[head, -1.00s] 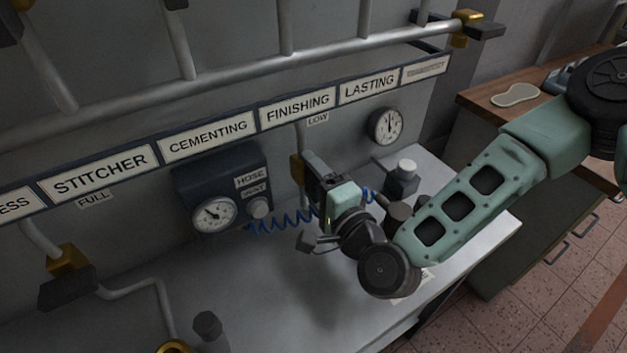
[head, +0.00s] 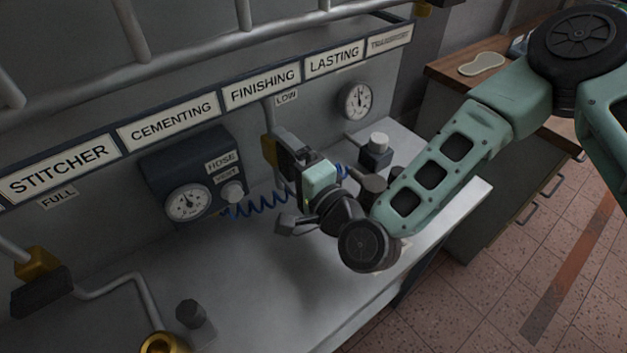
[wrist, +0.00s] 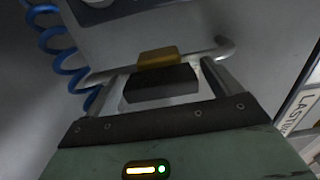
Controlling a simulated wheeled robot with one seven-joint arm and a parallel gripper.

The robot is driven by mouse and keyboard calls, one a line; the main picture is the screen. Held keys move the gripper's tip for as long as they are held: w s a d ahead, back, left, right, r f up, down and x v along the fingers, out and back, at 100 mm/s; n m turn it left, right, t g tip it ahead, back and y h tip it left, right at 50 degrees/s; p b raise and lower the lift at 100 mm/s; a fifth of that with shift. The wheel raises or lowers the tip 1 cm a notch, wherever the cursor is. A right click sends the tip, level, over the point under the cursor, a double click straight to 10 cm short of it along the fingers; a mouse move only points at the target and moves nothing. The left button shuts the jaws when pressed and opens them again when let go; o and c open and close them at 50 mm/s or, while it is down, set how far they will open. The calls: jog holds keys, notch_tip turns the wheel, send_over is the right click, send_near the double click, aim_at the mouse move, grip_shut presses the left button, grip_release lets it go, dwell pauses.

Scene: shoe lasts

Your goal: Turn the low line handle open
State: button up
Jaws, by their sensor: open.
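The low line is a grey pipe under the small LOW label (head: 287,97) on the wall panel. Its brass valve body (head: 268,147) shows just left of my gripper (head: 288,152) in the head view. In the wrist view the brass body (wrist: 158,57) sits on the pipe. The dark block handle (wrist: 160,86) lies across in front of it, crosswise in the picture. My gripper (wrist: 162,92) is open, with one finger on each side of the handle. I cannot tell whether the fingers touch it. In the head view my gripper hides the handle.
The full line's valve (head: 38,262) with a dark handle is at the left. A regulator box with a gauge (head: 188,202) and a blue coiled hose (head: 250,207) are beside my gripper. Another gauge (head: 355,100) and a dark fitting (head: 375,152) stand right. The bench's front is mostly clear.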

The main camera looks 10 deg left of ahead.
jog(key=p+v, duration=0.6)
jog(key=v, duration=1.1)
jog(key=shift+a, duration=0.1)
